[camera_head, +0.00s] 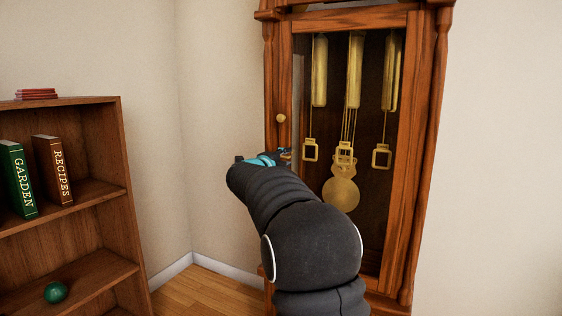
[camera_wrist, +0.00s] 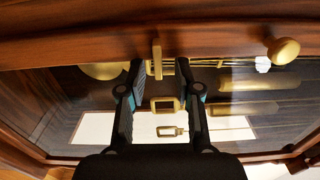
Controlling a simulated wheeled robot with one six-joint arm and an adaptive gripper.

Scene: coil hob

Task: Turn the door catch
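The door catch (camera_wrist: 157,52) is a small upright brass bar on the wooden door frame, at the top centre of the wrist view. My gripper (camera_wrist: 160,66) is open, with one dark fingertip on each side of the catch. A gap shows between the catch and each finger, so it is not gripped. In the head view my gripper (camera_head: 264,160) is at the left edge of the clock's glazed door, below the round brass knob (camera_head: 281,118). The knob also shows in the wrist view (camera_wrist: 283,50). My gripper largely hides the catch in the head view.
The tall wooden clock case (camera_head: 425,130) holds brass weights (camera_head: 354,70) and a pendulum disc (camera_head: 341,194) behind glass. A bookshelf (camera_head: 95,200) with books and a green ball (camera_head: 55,292) stands at left. Open floor (camera_head: 195,292) lies between them.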

